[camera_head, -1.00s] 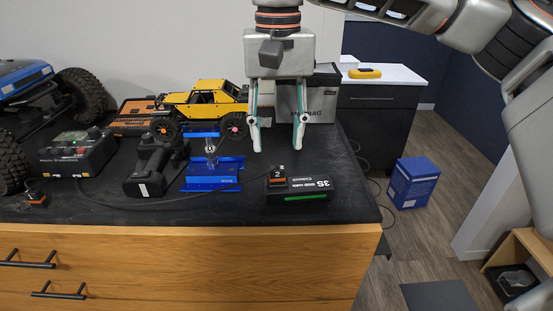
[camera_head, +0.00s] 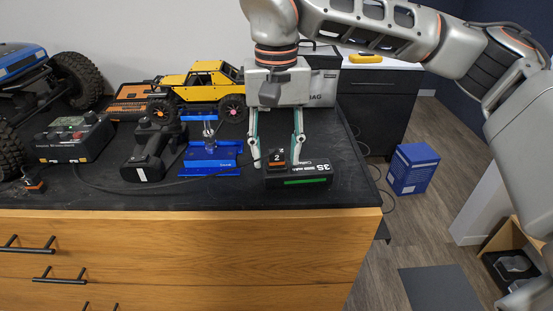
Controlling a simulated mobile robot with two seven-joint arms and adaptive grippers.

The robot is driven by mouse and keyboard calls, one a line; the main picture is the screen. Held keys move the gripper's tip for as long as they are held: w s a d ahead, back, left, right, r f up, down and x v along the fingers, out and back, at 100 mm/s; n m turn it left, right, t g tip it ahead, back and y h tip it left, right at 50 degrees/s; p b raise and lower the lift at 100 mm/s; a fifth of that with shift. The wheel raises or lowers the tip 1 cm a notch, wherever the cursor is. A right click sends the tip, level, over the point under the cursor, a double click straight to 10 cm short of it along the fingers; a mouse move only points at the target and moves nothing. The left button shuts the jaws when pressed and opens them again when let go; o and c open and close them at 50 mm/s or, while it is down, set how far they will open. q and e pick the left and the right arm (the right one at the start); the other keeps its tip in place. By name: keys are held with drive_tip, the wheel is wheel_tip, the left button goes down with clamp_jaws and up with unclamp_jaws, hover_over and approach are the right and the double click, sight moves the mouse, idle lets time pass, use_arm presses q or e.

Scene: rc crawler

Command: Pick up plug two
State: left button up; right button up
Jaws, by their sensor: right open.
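Plug two (camera_head: 277,158) is a small dark plug with an orange band and a "2" label. It sits at the left part of the black 3S battery (camera_head: 305,172), which has a green stripe. My right gripper (camera_head: 276,163) points down with its fingers open. Its fingertips are at about the height of the plug in the picture, one to the left and one to the right of it. I cannot tell whether they touch it. My left gripper is not in view.
A blue stand (camera_head: 210,160), a black drill-like tool (camera_head: 155,155), a charger box (camera_head: 76,138) and a yellow crawler (camera_head: 203,84) stand left of the battery. A cable crosses the black tabletop (camera_head: 200,196). A grey bag (camera_head: 325,78) stands behind the gripper.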

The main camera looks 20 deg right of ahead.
drive_tip(key=c, duration=0.9)
drive_tip(key=shift+s, duration=0.1)
drive_tip(key=shift+r, duration=0.1)
drive_tip(key=shift+r, duration=0.3)
drive_tip(key=shift+r+p, duration=1.55)
drive_tip(key=shift+r, duration=8.05)
